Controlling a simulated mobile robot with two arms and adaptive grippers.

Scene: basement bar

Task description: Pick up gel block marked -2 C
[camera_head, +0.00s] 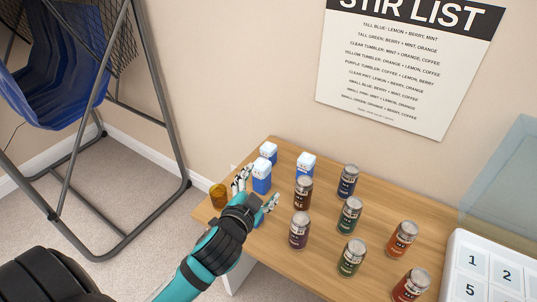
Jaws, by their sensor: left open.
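Several blue blocks with white tops stand at the left end of the wooden table: one at the back (268,152), one to its right (306,165), and one in front (261,179). Their markings are too small to read, so I cannot tell which is the -2 C gel block. My left gripper (257,189) is open at the front block, with one finger on its left and one on its lower right. The gripper hides the table close around it. A bit of blue and white shows just below the gripper. My right gripper is not in view.
Several cans, including a brown one (303,192) and a purple one (299,229), stand right of the gripper. An amber cup (219,195) is at the table's left edge. A white numbered panel (470,285) is at lower right. A blue seat frame (75,120) stands left.

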